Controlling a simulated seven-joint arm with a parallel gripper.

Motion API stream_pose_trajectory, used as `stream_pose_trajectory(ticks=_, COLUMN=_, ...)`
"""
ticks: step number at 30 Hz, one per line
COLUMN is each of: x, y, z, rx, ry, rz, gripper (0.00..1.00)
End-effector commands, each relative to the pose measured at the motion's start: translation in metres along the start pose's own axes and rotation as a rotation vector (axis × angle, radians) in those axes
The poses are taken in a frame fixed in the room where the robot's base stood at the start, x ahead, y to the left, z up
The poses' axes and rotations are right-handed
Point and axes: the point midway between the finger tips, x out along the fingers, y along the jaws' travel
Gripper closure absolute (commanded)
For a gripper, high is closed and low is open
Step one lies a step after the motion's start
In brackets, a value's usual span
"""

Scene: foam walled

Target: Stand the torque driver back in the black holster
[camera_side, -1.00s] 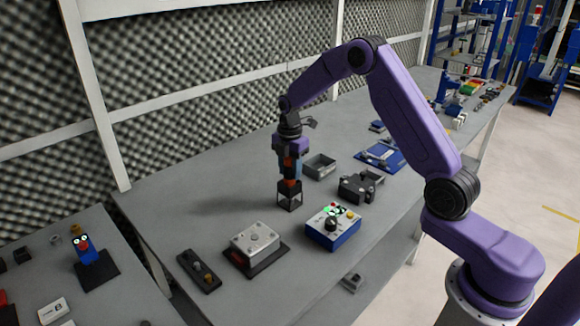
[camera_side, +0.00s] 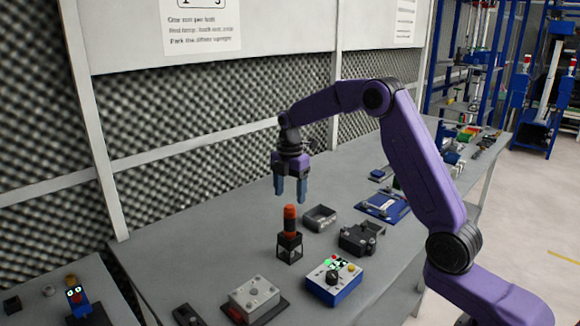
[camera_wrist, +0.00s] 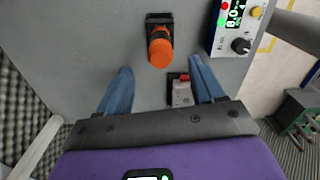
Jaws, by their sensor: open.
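The torque driver (camera_side: 290,217), with an orange-red and dark grip, stands upright in the black holster (camera_side: 289,248) on the grey bench. In the wrist view the driver's orange end (camera_wrist: 160,52) points toward the camera, and the holster (camera_wrist: 158,19) shows behind it. My gripper (camera_side: 291,200) is open and empty above the driver, with its blue fingers clear of the grip. In the wrist view the two blue fingers (camera_wrist: 163,78) stand wide apart, with the driver ahead of them. The driver's lower part is inside the holster and mostly hidden.
A blue and white control box (camera_side: 333,284) with a knob and green display stands right of the holster. A grey metal block on a dark base (camera_side: 254,297) is in front. A grey open tray (camera_side: 320,218) and a dark fixture (camera_side: 361,238) lie behind right. Bench left of the holster is clear.

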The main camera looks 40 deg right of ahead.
Motion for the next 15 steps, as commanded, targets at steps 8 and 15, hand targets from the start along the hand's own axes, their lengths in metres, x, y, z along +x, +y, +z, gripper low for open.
stream_pose_trajectory(ticks=8, x=-0.053, y=0.001, z=0.0, rx=0.0, ry=-0.001, rz=0.003, gripper=0.32)
stream_pose_trajectory(ticks=15, x=-0.074, y=0.0, z=0.0, rx=0.0, ry=0.0, rz=0.002, gripper=0.32)
